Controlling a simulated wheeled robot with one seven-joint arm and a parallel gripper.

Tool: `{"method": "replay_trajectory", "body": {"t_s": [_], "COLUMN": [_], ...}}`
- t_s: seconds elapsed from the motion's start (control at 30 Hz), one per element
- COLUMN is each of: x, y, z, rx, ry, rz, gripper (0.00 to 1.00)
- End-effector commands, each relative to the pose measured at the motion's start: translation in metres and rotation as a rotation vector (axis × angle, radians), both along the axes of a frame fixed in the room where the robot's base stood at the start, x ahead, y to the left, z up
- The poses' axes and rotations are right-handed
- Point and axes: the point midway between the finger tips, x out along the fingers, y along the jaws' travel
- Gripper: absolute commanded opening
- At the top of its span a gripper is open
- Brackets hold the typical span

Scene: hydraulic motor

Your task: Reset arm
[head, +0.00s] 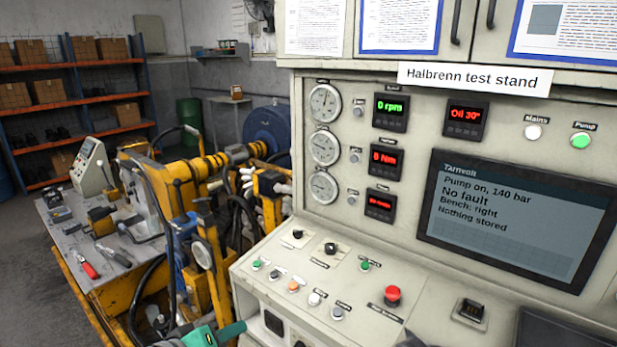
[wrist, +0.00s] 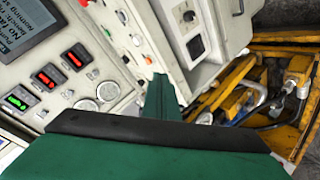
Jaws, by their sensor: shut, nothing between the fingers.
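My gripper (wrist: 161,88) is green with a black band. In the wrist view it points up the picture over the control desk, with its fingers shut and nothing held. A teal part of my gripper (head: 232,331) shows at the bottom edge of the head view, by the left front of the desk; most of the arm is out of view. The test stand (head: 362,250) carries a screen (head: 505,215) reading "Pump on, 140 bar", "No fault", "Bench: right" and "Nothing stored". The green Pump lamp (head: 580,141) looks lit.
The sloping desk holds a red mushroom button (head: 393,293), several small buttons and knobs. Gauges (head: 324,103) and displays, one reading 0 rpm (head: 391,110), sit above. Left are a yellow motor rig (head: 200,170) with hoses and a workbench (head: 75,245) with tools. Shelves stand behind.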

Motion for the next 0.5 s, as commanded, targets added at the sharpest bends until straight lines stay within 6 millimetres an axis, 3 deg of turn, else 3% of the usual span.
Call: {"method": "replay_trajectory", "body": {"t_s": [0.27, 0.5], "x": [0.015, 0.026], "y": [-0.029, -0.068], "z": [-0.018, -0.049], "rx": [-0.083, -0.178], "ry": [-0.081, -0.178], "rz": [0.030, 0.103], "gripper": [0.00, 0.00]}}
